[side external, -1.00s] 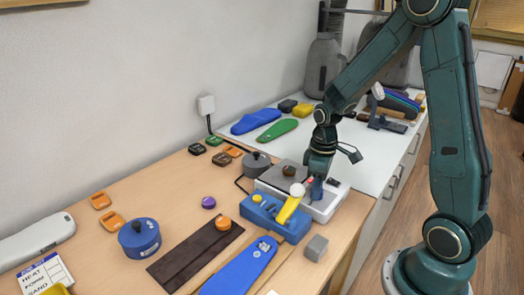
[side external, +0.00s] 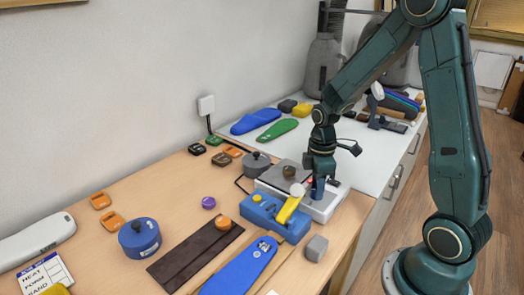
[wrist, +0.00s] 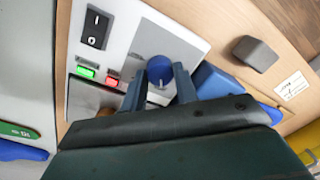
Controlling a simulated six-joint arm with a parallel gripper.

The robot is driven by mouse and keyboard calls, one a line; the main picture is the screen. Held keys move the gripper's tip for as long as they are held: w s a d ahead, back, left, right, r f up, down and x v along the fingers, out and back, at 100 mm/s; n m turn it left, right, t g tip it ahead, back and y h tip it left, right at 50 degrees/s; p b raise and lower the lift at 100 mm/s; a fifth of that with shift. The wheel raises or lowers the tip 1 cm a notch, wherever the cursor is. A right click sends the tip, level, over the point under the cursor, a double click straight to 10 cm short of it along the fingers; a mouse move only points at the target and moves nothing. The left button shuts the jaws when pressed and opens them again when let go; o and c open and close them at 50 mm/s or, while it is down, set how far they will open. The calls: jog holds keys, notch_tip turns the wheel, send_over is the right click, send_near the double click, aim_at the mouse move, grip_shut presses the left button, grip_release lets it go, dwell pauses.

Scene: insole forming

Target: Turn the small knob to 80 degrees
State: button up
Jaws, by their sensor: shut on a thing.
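The small knob (wrist: 160,71) is round and blue with a white line on its near side, and it sits on the light grey face of a control box (wrist: 150,45). My gripper (wrist: 158,82) is shut on the knob in the wrist view, one finger on each side of it. In the side view my gripper (side external: 318,187) points down at the right part of the control box (side external: 328,207). The knob is mostly hidden there by my fingers. I cannot read the knob's exact angle.
A black rocker switch (wrist: 96,28), a green light (wrist: 85,72) and a red light (wrist: 112,78) are on the same panel. A blue device (side external: 270,215) with a yellow lever (side external: 288,208) stands just in front. A grey block (side external: 316,247) lies nearby.

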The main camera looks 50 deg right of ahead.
jog(key=o, duration=1)
jog(key=shift+c, duration=0.2)
jog(key=shift+r, duration=0.15)
notch_tip(320, 180, up, 14)
jog(key=shift+w+d+f, duration=0.25)
jog(key=s+a+r+m+t, duration=0.3)
jog(key=s+a+m, duration=0.1)
jog(key=s, duration=0.3)
jog(key=s+a+r+m+t, duration=0.3)
jog(key=s+a+m, duration=0.1)
jog(key=s+a, duration=0.2)
jog(key=shift+s+a, duration=0.35)
jog(key=shift+a, duration=0.05)
